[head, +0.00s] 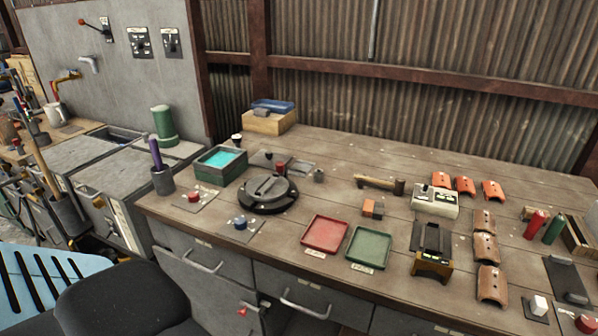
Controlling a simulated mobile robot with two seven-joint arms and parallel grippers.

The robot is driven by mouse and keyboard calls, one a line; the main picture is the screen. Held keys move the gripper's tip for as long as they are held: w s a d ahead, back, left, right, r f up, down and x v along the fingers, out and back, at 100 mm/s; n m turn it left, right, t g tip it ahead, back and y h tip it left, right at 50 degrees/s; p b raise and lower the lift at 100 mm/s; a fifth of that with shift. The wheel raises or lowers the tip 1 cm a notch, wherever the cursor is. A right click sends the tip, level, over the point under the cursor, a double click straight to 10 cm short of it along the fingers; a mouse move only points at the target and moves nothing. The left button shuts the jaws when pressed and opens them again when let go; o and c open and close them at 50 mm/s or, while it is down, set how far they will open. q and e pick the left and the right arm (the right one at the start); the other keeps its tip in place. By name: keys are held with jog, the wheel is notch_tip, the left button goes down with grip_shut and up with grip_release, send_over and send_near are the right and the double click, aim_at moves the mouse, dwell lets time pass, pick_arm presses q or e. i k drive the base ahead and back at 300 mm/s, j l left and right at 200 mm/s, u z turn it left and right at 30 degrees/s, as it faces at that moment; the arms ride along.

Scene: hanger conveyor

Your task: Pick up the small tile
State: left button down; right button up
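Three orange curved tiles (466,186) lie in a row at the right of the wooden workbench. Three browner curved tiles (485,247) lie in a column in front of them, towards the near edge. The top brown tile (484,220) looks a little smaller than the nearest one (492,285), but I cannot tell for sure which tile is the small one. All the tiles rest on the bench top. Neither of my grippers is in view.
A red tray (325,234) and a green tray (367,247) lie mid-bench. A black-and-yellow stand (432,252) and a pale control box (435,201) are beside the tiles. A round black device (268,192) stands left. Red and green cylinders (535,224) are at far right.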

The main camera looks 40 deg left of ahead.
aim_at(485, 245)
jog(key=u, duration=1.7)
jog(key=z, duration=1.75)
jog(key=k+j+z, duration=0.15)
jog(key=j+z, duration=0.25)
jog(key=k+j+z, duration=0.2)
jog(key=z, duration=0.15)
jog(key=k+j+z, duration=0.2)
jog(key=z, duration=0.2)
